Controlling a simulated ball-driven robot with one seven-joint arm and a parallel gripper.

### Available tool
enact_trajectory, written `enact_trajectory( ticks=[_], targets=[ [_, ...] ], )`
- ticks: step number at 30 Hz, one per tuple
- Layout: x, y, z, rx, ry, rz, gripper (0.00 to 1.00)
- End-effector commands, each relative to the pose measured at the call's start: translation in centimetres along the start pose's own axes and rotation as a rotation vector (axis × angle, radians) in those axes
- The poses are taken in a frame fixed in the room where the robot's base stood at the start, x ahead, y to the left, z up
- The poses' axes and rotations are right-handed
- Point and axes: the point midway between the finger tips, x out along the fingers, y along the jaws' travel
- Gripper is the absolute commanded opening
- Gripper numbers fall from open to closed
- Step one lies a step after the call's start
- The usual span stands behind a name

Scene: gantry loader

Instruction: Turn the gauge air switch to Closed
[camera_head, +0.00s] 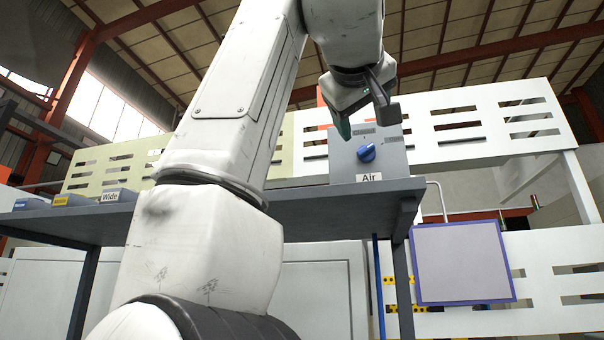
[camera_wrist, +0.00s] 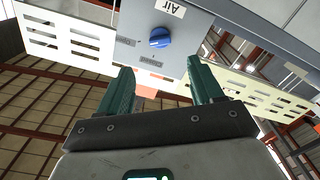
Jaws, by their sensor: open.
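The air switch is a blue knob (camera_head: 366,152) on the front of a grey box (camera_head: 345,165) with an "Air" label (camera_head: 369,178) below the knob. My gripper (camera_head: 362,118) is in front of and above the knob in the head view. Its two green fingers (camera_wrist: 160,80) are apart, with nothing between them, and do not touch the knob.
The box stands on a dark grey shelf (camera_head: 330,206). At the left end of the shelf is a small block labelled "Wide" (camera_head: 109,196) with others beside it. White slotted panels (camera_head: 475,128) stand behind. A purple-framed board (camera_head: 461,262) is at the lower right.

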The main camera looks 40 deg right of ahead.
Motion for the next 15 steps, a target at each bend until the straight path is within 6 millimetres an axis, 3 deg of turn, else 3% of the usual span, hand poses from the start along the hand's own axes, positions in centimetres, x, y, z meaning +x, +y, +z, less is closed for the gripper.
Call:
enact_trajectory(
  ticks=[15],
  targets=[
    [8.5,0.0,-0.2,-0.001,0.000,-0.002,0.66]
  ],
)
